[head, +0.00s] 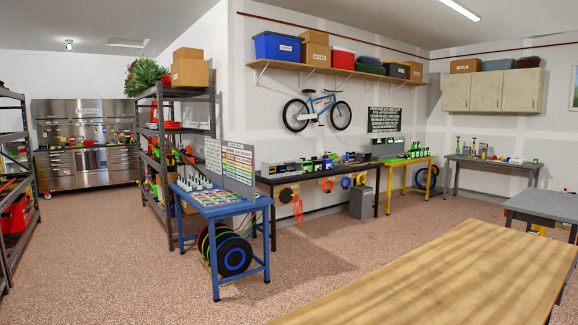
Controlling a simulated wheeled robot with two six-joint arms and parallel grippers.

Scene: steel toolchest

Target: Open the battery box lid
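No battery box or lid can be made out from here. The steel toolchest (90,163) stands far off against the back wall at the left, with drawers below and a tall back panel above. Small colourful items lie along its worktop, too small to tell apart. Neither of my grippers shows in the head view.
A wooden table (440,275) fills the near right. A blue table (225,207) stands mid-view, with a black bench (312,176) behind it. Dark shelving racks (178,140) and (14,185) flank the way to the toolchest. Open speckled floor (100,260) lies at front left.

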